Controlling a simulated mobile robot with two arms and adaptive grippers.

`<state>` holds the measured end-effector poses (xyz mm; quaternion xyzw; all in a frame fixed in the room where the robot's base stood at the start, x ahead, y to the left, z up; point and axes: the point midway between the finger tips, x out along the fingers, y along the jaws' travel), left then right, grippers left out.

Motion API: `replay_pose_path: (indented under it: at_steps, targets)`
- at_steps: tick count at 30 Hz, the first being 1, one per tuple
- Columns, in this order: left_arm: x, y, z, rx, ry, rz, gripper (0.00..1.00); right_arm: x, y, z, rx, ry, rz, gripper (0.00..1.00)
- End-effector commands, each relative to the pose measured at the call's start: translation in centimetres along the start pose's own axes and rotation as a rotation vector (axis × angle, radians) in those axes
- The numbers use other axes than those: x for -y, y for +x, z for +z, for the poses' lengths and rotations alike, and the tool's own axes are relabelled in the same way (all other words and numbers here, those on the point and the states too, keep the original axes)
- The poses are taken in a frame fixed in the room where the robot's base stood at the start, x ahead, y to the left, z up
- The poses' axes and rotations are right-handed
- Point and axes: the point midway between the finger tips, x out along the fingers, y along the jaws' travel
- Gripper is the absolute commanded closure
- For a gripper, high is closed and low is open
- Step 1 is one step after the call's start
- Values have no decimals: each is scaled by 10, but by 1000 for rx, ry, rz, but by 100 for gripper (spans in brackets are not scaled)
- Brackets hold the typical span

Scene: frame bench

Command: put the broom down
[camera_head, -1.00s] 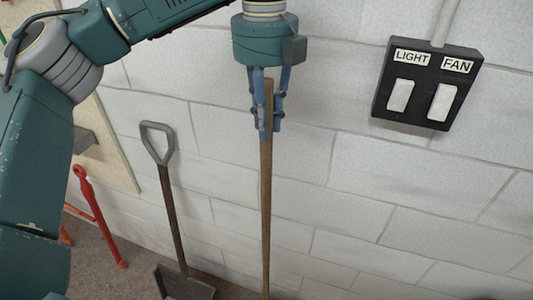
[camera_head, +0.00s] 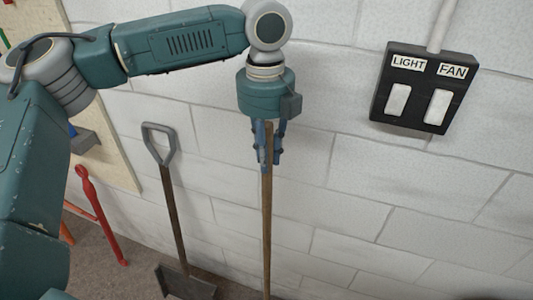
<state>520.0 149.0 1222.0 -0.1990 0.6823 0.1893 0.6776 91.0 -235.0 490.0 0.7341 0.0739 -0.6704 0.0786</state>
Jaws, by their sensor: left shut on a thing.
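A long wooden broom handle (camera_head: 267,225) stands close to upright in front of the white block wall. Its lower end, with any broom head, is cut off by the bottom edge of the view. My left gripper (camera_head: 267,160) points down and is shut on the handle near its top end. The handle's tip shows between the blue fingers, just below the teal wrist. My right gripper is not in view.
A shovel (camera_head: 175,215) with a grey D-grip leans on the wall left of the broom. A red tool (camera_head: 97,213) stands farther left. A black LIGHT and FAN switch box (camera_head: 425,88) is on the wall at right. The wall between looks clear.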

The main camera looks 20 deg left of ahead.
Motion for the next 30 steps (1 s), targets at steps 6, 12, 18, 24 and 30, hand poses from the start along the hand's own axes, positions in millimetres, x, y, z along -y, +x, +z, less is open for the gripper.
replay_pose_path:
  at_steps: [6,12,18,24,30]
  targets:
    - [-1,2,0,-1,0,3,62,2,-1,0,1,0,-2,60]
    - [-1,2,0,0,0,3,62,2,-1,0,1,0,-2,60]
    - [0,-7,1,3,-1,1,62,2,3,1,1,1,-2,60]
    - [1,-45,1,2,-1,-2,62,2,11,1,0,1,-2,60]
    - [1,-87,0,2,0,-1,62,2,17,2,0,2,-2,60]
